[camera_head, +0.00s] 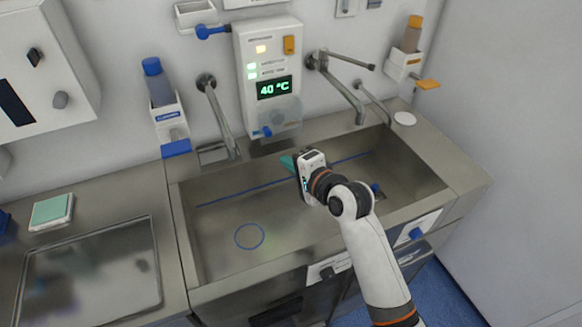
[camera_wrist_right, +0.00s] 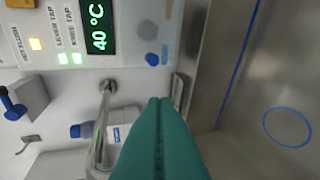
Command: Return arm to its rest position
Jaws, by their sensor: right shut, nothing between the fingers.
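My right arm (camera_head: 371,245) reaches in from the lower right of the head view, out over the steel sink. My right gripper (camera_head: 288,162) is over the sink basin near its back wall, below the control panel. Its teal fingers (camera_wrist_right: 160,140) are pressed together in the right wrist view, with nothing between them. My left gripper is in neither view.
The steel sink (camera_head: 215,255) has a blue line and a blue circle inside. Two taps (camera_head: 222,118) (camera_head: 340,88) and the 40 °C panel (camera_head: 267,60) are on the wall behind. Bottle dispensers (camera_head: 160,85) (camera_head: 411,38) flank them. A metal tray (camera_head: 60,300) lies at left.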

